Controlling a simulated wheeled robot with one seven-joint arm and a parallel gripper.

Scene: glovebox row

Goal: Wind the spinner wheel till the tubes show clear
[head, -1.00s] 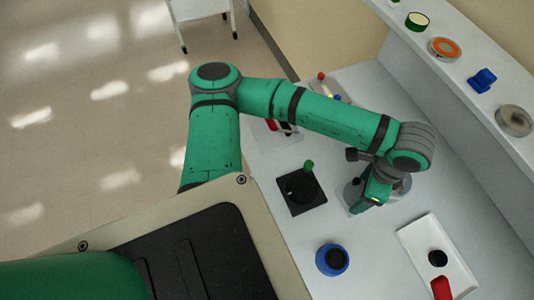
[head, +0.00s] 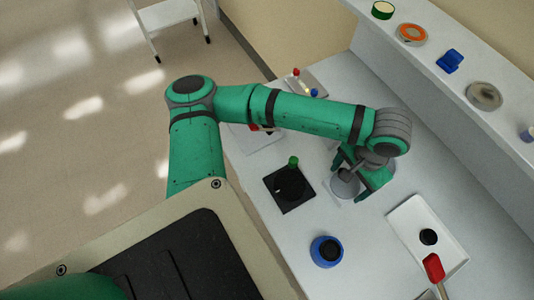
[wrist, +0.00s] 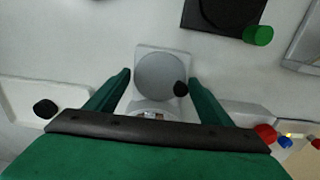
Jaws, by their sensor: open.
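The spinner wheel is a grey disc (wrist: 158,73) on a pale square base, with a dark knob (wrist: 181,89) near its rim. In the head view the wheel (head: 343,184) is partly covered by my gripper (head: 357,182). A small window with what look like tubes (wrist: 152,115) shows just below the disc in the wrist view; they are too small to tell whether they are clear. In the wrist view my gripper (wrist: 159,79) is open and empty, its fingers seen on either side of the wheel. The knob lies between the fingers, nearer the right one, and no contact shows.
A black box with a dark dial and green knob (head: 293,162) stands left of the wheel. A blue round container (head: 326,251) is in front. A white tray (head: 405,222) with a black round piece and a red-handled tool lies right. A shelf (head: 470,105) with several small items runs behind.

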